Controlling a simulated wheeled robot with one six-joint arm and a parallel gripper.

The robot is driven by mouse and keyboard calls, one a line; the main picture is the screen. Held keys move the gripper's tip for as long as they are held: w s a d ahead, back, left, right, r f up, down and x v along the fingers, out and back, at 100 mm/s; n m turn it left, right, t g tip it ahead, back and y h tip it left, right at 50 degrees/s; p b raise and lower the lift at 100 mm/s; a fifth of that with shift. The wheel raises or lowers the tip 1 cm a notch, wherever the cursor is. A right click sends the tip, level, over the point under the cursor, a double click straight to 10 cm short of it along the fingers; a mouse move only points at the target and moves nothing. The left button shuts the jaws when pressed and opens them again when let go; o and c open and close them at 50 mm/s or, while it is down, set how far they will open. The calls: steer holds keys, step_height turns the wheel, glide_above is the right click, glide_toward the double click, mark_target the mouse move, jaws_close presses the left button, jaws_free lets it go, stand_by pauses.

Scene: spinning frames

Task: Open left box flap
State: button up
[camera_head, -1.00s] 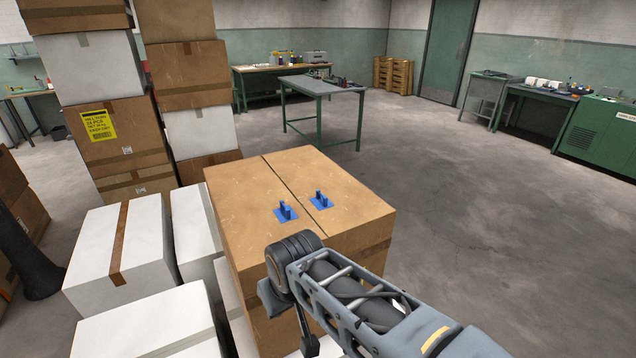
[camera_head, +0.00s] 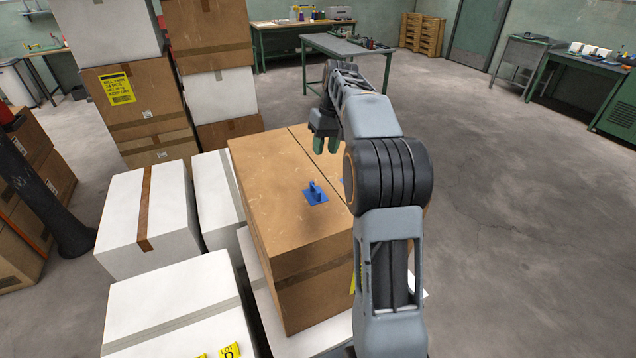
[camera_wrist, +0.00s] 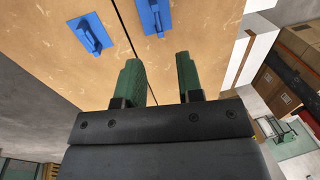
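The brown cardboard box (camera_head: 285,215) stands in the middle of the head view, its two top flaps closed and meeting at a seam. The left flap (camera_head: 265,160) carries a blue handle (camera_head: 315,192). The right flap's handle is mostly hidden behind my arm. In the wrist view both blue handles show, one at the upper left (camera_wrist: 90,34) and one at the top centre (camera_wrist: 153,17). My gripper (camera_head: 325,143) is above the box top toward its far part, apart from both handles. Its two green fingers (camera_wrist: 160,80) are spread with nothing between them.
White boxes (camera_head: 150,215) crowd the left and front left of the brown box. Tall stacks of boxes (camera_head: 125,95) stand behind on the left. A green-legged table (camera_head: 345,45) stands at the back. The floor to the right is open.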

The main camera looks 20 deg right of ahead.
mark_target(317, 190)
steer(key=f, duration=0.4)
steer(key=a+f, duration=0.1)
steer(key=f, duration=0.4)
steer(key=w+f, duration=0.1)
steer(key=f, duration=0.3)
steer(key=shift+a+f, duration=0.35)
steer(key=shift+f, duration=0.05)
jaws_close()
